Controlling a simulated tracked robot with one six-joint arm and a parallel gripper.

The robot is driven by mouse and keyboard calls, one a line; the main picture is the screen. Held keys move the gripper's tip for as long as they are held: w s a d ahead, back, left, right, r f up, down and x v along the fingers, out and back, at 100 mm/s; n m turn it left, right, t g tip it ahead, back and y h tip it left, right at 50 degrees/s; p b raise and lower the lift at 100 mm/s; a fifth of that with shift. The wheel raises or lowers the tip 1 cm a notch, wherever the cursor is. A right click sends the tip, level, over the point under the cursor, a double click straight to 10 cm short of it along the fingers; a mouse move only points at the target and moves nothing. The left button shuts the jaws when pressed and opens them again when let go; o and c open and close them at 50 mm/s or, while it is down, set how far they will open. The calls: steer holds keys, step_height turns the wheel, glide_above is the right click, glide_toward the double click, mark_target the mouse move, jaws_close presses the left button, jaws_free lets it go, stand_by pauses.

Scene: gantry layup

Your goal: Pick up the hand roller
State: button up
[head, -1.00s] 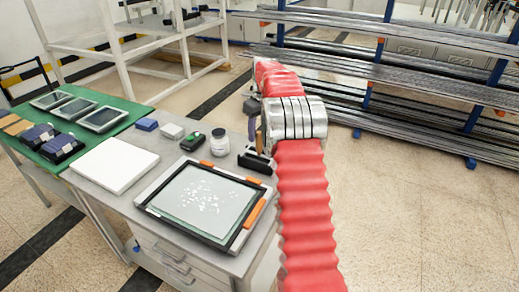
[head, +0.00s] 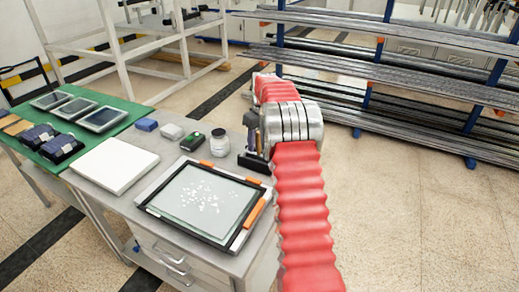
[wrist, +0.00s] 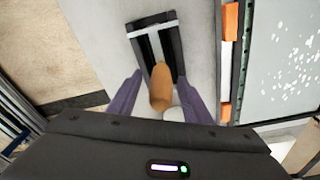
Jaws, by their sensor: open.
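The hand roller appears in the wrist view as a brown, rounded handle (wrist: 160,90) in line with a dark piece (wrist: 173,50) crossed by a pale bar. It lies on or above the grey worktop; I cannot tell whether the dark piece is a stand. My gripper (wrist: 160,77) is open, with one purple finger on each side of the handle and visible gaps on both sides. In the head view a dark block (head: 254,162) at the worktop's right edge seems to be the same item, partly hidden by my red-sleeved arm.
A black-framed panel with orange clips (head: 200,200) lies close left of the roller in the head view. A clear jar (head: 220,142), a green-and-black device (head: 192,140) and a white slab (head: 112,165) stand further left. Open floor and bar racks (head: 400,75) lie right.

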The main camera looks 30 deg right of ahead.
steer(key=shift+c, duration=0.4)
jaws_close()
stand_by(0.4)
